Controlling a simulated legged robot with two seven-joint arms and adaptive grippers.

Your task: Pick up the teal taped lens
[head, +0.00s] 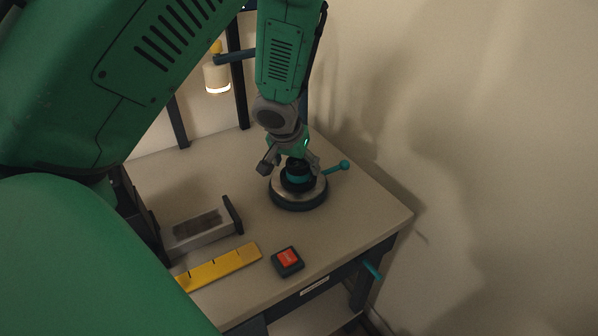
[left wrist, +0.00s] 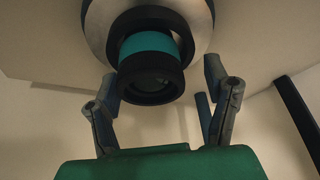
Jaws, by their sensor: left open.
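The teal taped lens (head: 297,178) is a black cylinder with a teal band. It stands upright in a round metal holder (head: 297,197) with a dark base and a teal-knobbed lever. In the left wrist view the lens (left wrist: 150,62) shows its dark front ring and teal band, with the holder (left wrist: 98,22) behind it. My left gripper (head: 291,168) is open just above the lens. In the left wrist view its fingers (left wrist: 162,92) stand apart on either side, with visible gaps to the lens. My right gripper is not in view.
A lit lamp (head: 217,77) hangs at the back. A wall is close on the right. The bench right of the holder is clear.

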